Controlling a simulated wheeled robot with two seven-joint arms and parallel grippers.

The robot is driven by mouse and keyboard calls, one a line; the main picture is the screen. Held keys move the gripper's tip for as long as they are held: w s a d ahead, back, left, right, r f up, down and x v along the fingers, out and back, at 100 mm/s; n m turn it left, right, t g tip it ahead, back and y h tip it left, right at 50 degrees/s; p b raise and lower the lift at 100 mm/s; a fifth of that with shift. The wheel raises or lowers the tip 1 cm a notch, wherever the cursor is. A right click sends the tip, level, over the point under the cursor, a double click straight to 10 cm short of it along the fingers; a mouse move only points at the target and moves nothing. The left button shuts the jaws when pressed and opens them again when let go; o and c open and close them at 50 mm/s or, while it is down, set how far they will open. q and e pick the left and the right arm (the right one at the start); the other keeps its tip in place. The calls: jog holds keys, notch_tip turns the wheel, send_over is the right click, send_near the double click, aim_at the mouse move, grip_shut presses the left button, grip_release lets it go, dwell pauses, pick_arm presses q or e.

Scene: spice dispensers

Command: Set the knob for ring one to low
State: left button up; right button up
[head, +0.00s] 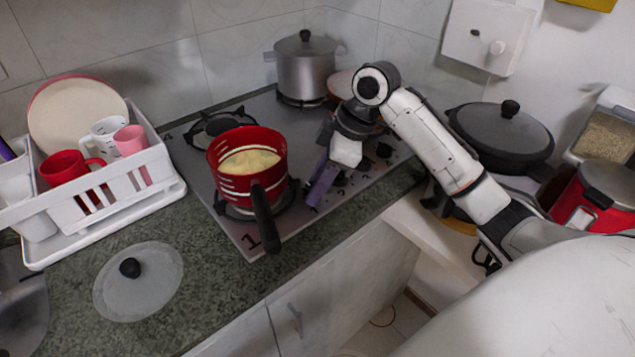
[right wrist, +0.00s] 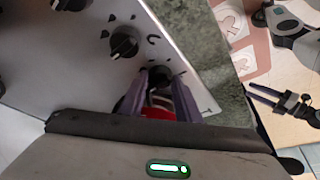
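The knob for ring one cannot be singled out for sure. In the right wrist view a black knob (right wrist: 159,75) lies at the fingertips of my right gripper (right wrist: 160,84), nearest the printed "1". The purple fingers stand on either side of it with a gap between them; contact cannot be told. A second black knob (right wrist: 123,43) is apart, to the upper left. In the head view my right gripper (head: 318,186) points down at the stove's front edge, and its wrist hides part of the knob row. My left gripper (right wrist: 264,96) shows small at the right wrist view's edge, fingers apart.
A red saucepan (head: 231,153) with yellow food stands on the stove (head: 240,232) left of my right gripper, its black handle (head: 265,217) jutting forward. A steel pot (head: 305,70) stands behind. A glass lid (head: 139,282) lies on the counter. A dark lidded pan (head: 500,133) is right of my arm.

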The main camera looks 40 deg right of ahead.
jog(key=c, duration=0.4)
